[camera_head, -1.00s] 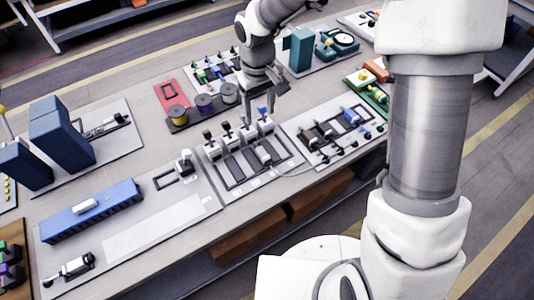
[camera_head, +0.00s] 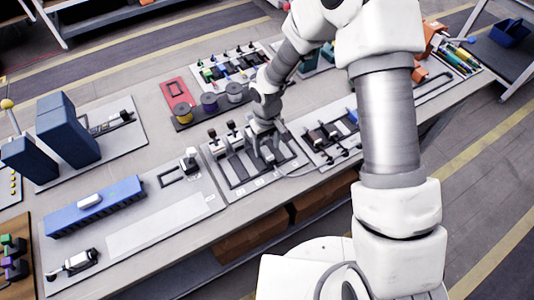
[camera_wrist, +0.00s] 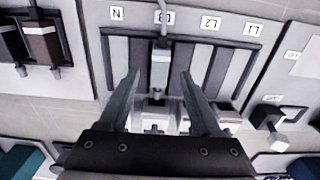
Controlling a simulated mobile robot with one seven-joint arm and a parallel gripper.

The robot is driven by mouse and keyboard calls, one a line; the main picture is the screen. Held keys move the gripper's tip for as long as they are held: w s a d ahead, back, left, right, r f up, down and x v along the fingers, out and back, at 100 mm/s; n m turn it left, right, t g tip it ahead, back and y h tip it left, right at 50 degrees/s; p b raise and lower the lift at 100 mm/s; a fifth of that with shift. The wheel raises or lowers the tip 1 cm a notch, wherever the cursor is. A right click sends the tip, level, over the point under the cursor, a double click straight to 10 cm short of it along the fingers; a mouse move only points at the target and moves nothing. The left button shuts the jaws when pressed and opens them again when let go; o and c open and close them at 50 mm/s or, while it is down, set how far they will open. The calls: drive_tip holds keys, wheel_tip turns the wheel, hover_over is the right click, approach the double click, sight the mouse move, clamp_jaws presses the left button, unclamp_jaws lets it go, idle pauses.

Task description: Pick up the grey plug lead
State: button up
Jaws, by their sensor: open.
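The grey plug lead (camera_wrist: 160,68) lies on a slotted panel (camera_wrist: 112,88), under the L3 label in the wrist view. Its grey cable runs off toward the top of that view. My gripper (camera_wrist: 160,74) is open, with one finger on each side of the plug and a visible gap to both. In the head view my gripper (camera_head: 268,143) is low over the same panel (camera_head: 222,178), and my arm partly hides the plug. The cable (camera_head: 296,174) shows there, curving right from the panel.
Several pale plugs with dark tops (camera_head: 231,128) stand along the panel's back edge, close to my gripper. A board with dark fittings (camera_head: 322,140) is at the right. The pale strip (camera_head: 150,222) at the front left is clear.

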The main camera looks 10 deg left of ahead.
sight(266, 154)
drive_tip(key=shift+f, duration=1.2)
clamp_jaws()
